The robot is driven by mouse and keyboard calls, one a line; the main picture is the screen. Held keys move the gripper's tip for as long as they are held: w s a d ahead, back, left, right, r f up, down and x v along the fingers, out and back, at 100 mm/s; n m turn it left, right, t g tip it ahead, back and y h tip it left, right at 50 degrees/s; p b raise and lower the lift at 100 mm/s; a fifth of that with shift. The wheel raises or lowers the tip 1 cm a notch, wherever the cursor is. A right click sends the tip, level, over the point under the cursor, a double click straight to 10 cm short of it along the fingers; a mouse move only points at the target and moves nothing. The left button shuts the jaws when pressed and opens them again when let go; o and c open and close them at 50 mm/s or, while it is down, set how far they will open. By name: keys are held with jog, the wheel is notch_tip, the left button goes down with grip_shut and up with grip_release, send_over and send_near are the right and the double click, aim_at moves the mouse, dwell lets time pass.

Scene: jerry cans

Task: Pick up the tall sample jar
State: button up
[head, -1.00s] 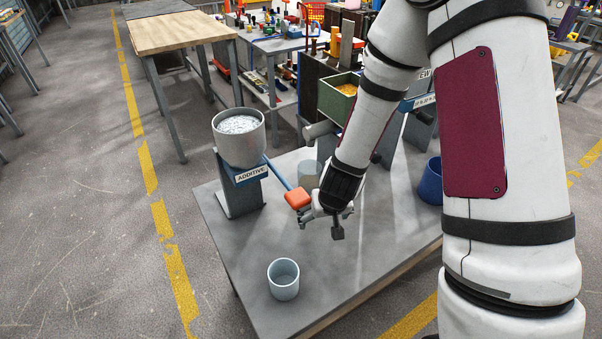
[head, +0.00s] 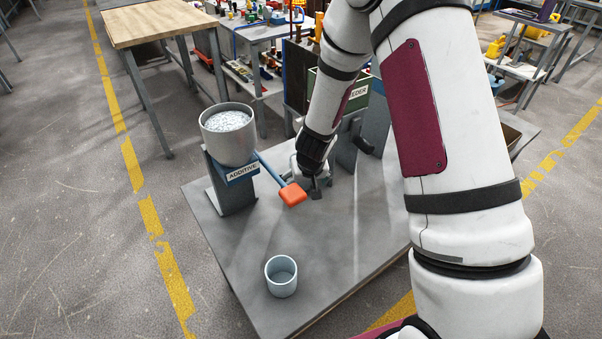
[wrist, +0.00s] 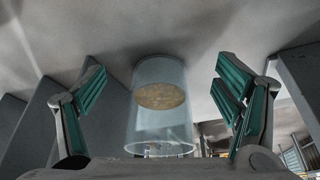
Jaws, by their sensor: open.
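A clear, tall jar (wrist: 160,125) stands in the middle of the wrist view, with tan material inside it. My gripper (wrist: 160,78) is open, with one green-padded finger on each side of the jar and a visible gap to each. I cannot tell how deep the jar sits between the fingers. In the head view my gripper (head: 316,187) is low over the grey table, just behind an orange handle end. The jar is hidden there by my arm and gripper.
A short pale-blue cup (head: 281,278) stands at the table's front. A grey hopper labelled ADDITIVE (head: 228,140), full of white granules, stands at left. Its blue lever with an orange end (head: 292,194) reaches beside my gripper. A feeder stand (head: 364,135) is behind. The table's (head: 325,250) front middle is clear.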

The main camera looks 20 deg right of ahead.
jog(key=w, duration=0.4)
jog(key=shift+w+d+f, duration=0.25)
jog(key=shift+w+f, duration=0.25)
jog(key=shift+f, duration=0.1)
jog(key=c, duration=1.3)
jog(key=shift+r+p, duration=0.15)
jog(key=shift+p, duration=0.15)
